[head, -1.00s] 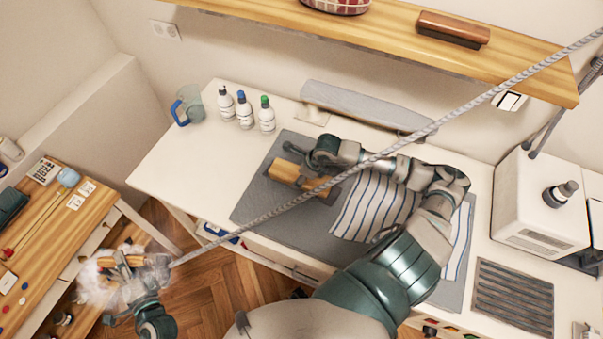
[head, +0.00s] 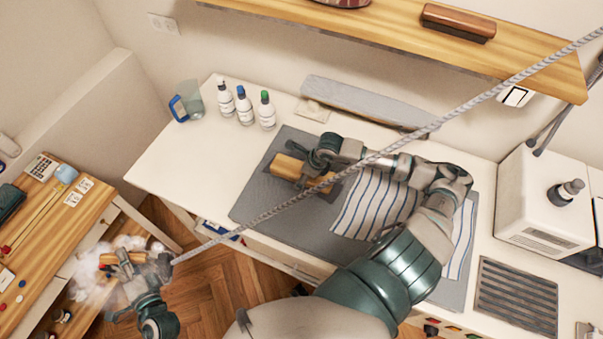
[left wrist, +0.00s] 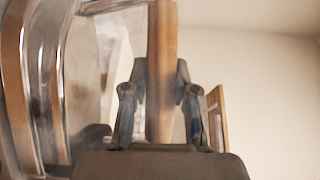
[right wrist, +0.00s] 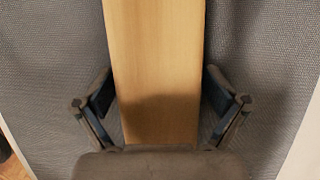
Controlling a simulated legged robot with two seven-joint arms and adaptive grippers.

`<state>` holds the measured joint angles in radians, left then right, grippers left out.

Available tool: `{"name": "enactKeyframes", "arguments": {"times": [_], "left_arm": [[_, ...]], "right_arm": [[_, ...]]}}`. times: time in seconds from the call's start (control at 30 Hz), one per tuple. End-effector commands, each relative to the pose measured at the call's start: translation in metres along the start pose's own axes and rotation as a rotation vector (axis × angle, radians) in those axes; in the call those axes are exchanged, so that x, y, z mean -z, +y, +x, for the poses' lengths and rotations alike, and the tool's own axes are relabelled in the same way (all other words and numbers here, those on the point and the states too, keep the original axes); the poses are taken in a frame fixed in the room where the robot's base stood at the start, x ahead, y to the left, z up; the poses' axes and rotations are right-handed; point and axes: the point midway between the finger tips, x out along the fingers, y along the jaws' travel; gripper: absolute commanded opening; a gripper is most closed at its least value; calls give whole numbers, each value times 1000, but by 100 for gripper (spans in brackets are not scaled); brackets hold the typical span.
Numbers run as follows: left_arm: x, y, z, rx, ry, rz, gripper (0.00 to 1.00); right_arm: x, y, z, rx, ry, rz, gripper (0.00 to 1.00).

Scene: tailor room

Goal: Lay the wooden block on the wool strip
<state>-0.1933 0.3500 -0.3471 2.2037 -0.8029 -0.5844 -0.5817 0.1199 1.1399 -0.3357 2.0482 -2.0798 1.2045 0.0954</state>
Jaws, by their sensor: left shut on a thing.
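The wooden block (head: 287,167) lies on a grey mat (head: 265,196), partly hidden by my right gripper (head: 304,176). In the right wrist view the block (right wrist: 155,60) runs between the spread fingers of my right gripper (right wrist: 160,105), with gaps on both sides. A white and blue striped cloth (head: 372,206) lies beside the block; I cannot tell whether it or the mat is the wool strip. My left gripper (head: 128,268), over the floor at lower left, is shut on a wooden handle (left wrist: 161,60), seemingly of a steaming iron.
A grey hose (head: 470,105) slants across the head view to the left gripper. Bottles (head: 245,106) and a jug (head: 190,103) stand at the table's back left. A shelf (head: 380,40) hangs above. The white tabletop (head: 185,150) is clear at left.

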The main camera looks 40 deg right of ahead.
Motion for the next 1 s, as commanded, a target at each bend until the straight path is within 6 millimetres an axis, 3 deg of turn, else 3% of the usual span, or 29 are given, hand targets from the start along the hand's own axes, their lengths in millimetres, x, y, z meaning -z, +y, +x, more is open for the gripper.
{"name": "enactKeyframes", "arguments": {"times": [0.37, 0.57, 1.0], "left_arm": [[-1, -8, 0, 13, 2, -1, 0], [-1, -24, 0, 17, 2, -1, 0], [0, -17, 0, 15, 2, -1, 0]], "right_arm": [[-4, 1, -4, 3, -7, -3, 93], [-10, 1, -19, 4, -10, -3, 93], [-5, -1, -95, 7, -3, -4, 93]]}}
